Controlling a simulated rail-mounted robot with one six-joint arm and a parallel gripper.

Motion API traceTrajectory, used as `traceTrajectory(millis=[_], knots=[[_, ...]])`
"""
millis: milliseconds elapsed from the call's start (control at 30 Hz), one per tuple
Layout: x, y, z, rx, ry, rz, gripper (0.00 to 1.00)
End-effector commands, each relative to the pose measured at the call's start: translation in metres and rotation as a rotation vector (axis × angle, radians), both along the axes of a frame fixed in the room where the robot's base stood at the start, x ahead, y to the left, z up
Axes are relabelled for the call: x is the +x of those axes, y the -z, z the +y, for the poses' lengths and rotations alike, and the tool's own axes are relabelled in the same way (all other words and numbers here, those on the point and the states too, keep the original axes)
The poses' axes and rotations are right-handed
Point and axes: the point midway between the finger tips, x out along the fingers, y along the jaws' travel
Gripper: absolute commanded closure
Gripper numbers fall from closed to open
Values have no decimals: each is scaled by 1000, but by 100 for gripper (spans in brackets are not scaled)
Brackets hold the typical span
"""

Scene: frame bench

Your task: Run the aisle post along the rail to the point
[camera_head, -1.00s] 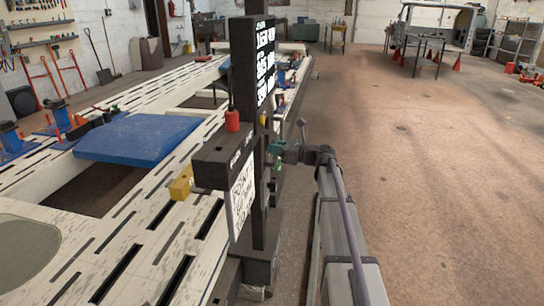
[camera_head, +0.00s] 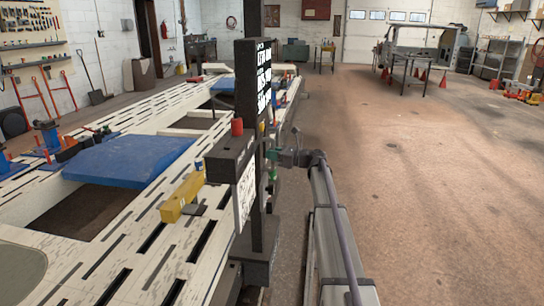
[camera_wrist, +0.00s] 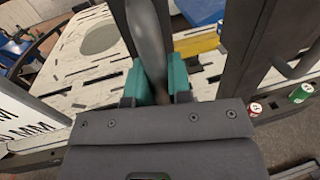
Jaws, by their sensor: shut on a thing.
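The aisle post (camera_head: 258,225) is a tall dark upright with a black-and-white lettered board, a dark box on its left side and a white lettered plate below. It stands upright at the right edge of the bench. Its dark foot (camera_head: 262,265) is low in the head view. My gripper (camera_head: 272,157) is at the post's right side. In the wrist view, the gripper's teal fingers (camera_wrist: 160,82) are shut on a grey upright bar (camera_wrist: 148,35) beside dark uprights. I cannot make out the marked point on the rail.
The slotted pale bench (camera_head: 115,225) fills the left, with a blue pad (camera_head: 130,160) on it. A yellow bar (camera_head: 182,198) juts left from near the post. Red and green cans (camera_wrist: 300,92) show at right in the wrist view.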

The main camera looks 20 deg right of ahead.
Motion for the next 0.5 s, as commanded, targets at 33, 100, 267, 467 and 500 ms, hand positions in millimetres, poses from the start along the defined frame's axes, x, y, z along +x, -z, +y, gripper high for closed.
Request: traceTrajectory(millis=[33,100,267,467,500], knots=[[0,0,-1,-1,0,1,100],[0,0,-1,-1,0,1,100],[0,0,-1,-1,0,1,100],[0,0,0,-1,0,1,67],[0,0,0,-1,0,1,63]])
